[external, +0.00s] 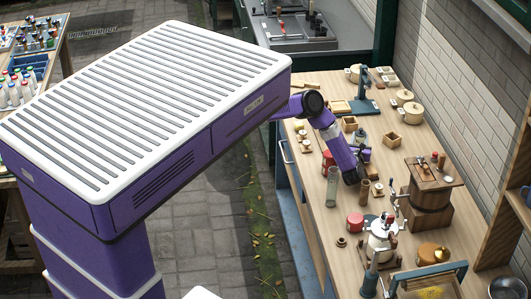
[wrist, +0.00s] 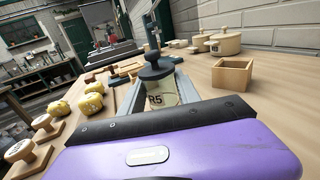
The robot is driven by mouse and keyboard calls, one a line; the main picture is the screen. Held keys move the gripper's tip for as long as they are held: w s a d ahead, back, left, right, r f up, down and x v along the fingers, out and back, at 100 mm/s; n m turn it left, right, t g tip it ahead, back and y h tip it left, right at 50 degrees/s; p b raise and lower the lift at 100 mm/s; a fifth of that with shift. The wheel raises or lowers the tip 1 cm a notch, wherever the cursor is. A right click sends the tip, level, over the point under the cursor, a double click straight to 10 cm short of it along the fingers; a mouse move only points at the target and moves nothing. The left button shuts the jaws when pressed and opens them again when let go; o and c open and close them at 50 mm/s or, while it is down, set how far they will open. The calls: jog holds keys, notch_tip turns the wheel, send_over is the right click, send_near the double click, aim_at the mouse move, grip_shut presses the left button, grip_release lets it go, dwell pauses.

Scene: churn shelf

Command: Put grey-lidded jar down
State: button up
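The grey-lidded jar (wrist: 161,94) is a clear jar with a dark grey knobbed lid and a label reading "R5". In the wrist view it stands upright between the two fingers of my gripper (wrist: 161,90), which are shut on its sides. Its base is hidden behind my purple hand, so I cannot tell whether it touches the wooden worktop (wrist: 285,85). In the external view the jar (external: 361,137) is small, just beyond my gripper (external: 362,146), over the middle of the worktop.
An open wooden box (wrist: 232,76) stands to the right of the jar. Lidded cream pots (wrist: 226,43) are behind it. Yellow lumps (wrist: 90,103) and wooden stamps (wrist: 20,150) lie to the left. A dark blue stand (external: 364,105) is farther back. Bare worktop lies right of the jar.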

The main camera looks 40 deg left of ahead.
aim_at(357, 140)
jog(key=o, duration=0.3)
jog(key=shift+r, duration=0.1)
jog(key=shift+s+r, duration=0.1)
jog(key=shift+s, duration=0.05)
jog(key=v, duration=0.4)
jog(key=shift+s+d, duration=0.15)
notch_tip(357, 140, up, 6)
jog(key=shift+s+f, duration=0.15)
jog(key=shift+f, duration=0.05)
jog(key=shift+r, duration=0.75)
